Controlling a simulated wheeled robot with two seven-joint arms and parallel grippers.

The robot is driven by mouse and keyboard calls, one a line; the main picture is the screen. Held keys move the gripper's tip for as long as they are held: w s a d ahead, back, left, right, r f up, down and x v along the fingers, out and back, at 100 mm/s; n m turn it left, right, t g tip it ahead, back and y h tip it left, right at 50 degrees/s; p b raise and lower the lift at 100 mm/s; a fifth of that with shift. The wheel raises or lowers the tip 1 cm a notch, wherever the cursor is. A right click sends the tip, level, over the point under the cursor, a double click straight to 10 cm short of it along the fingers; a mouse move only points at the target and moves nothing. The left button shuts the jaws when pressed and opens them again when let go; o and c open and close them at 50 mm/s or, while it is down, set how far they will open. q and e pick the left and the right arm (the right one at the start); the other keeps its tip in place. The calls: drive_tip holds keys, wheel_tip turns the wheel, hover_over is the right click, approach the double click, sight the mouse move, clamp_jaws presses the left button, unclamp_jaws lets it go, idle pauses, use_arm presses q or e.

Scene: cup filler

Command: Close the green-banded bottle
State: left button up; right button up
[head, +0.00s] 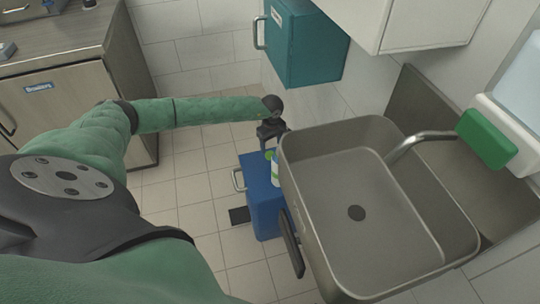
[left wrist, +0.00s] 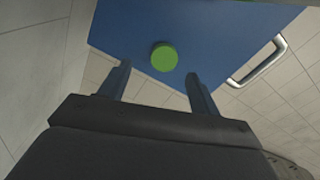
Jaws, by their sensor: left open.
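A pale bottle with green on it (head: 275,173) stands by the blue cabinet beside the sink, partly hidden by the sink's edge and my gripper. A round green cap-like top (left wrist: 164,57) shows in the left wrist view, ahead of and between the fingertips; the bottle body is not visible there. I cannot tell whether this top is seated on the bottle. My left gripper (head: 270,135) points down above the bottle. In the left wrist view its two fingers (left wrist: 158,73) are apart with nothing between them. My right gripper is not in view.
A blue cabinet (head: 262,205) with a handle stands below my left gripper. The steel sink (head: 330,185) is close on its right. A teal wall cabinet (head: 305,45) hangs above. The tiled floor between is mostly clear.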

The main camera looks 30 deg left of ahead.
sight(270, 154)
use_arm(q)
drive_tip(key=f, duration=0.5)
drive_tip(key=shift+s+a, duration=0.2)
drive_tip(key=shift+s, duration=0.05)
drive_tip(key=c, duration=1)
